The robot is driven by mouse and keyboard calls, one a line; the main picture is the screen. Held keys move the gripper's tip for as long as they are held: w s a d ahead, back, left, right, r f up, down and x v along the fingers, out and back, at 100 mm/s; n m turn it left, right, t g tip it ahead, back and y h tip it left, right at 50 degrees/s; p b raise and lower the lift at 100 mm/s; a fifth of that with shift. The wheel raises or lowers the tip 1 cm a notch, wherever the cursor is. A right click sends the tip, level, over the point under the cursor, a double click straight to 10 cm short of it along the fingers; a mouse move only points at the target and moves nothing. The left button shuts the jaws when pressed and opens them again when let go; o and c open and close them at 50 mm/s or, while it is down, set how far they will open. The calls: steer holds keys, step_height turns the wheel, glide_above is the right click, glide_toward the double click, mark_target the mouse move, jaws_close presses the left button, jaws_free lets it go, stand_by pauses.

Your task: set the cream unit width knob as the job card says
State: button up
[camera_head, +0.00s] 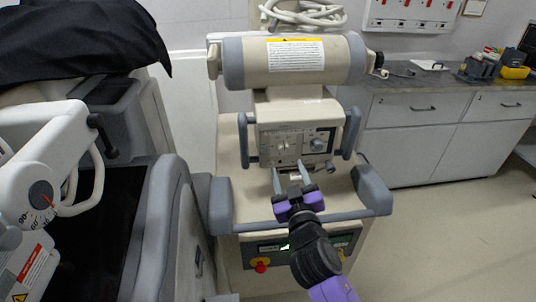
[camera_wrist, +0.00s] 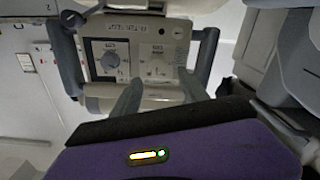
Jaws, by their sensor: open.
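The cream unit (camera_head: 258,165) stands in the middle under a thick horizontal cylinder. Its control panel (camera_head: 297,143) faces me, with a larger round knob (camera_head: 317,144) on a dark plate at right and smaller controls at left. In the wrist view the panel appears turned over, with the large knob (camera_wrist: 110,60) at left. The lettering is too small to read, so I cannot tell which knob is width. My gripper (camera_head: 291,174) is open and empty, just below and in front of the panel. Its two fingers (camera_wrist: 158,90) also show in the wrist view. I cannot identify a job card.
A label with a yellow header (camera_head: 296,54) is on the cylinder (camera_head: 245,64). Grey handles (camera_head: 351,133) flank the panel, and a grey rail (camera_head: 345,218) runs below. A red button (camera_head: 261,266) is low in front. A grey-white machine (camera_head: 150,215) crowds the left; floor is free at right.

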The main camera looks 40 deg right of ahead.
mark_target(285, 152)
steer(key=shift+m, duration=0.3)
steer(key=p+x, duration=0.1)
steer(key=x, duration=0.6)
steer(key=shift+w+d+f+p, duration=0.1)
steer(key=shift+d+f+p, duration=0.05)
steer(key=shift+d+p, duration=0.3)
jaws_close()
steer(key=shift+d+n+p, duration=0.1)
steer(key=shift+n+p, duration=0.45)
steer(key=shift+n, duration=2.25)
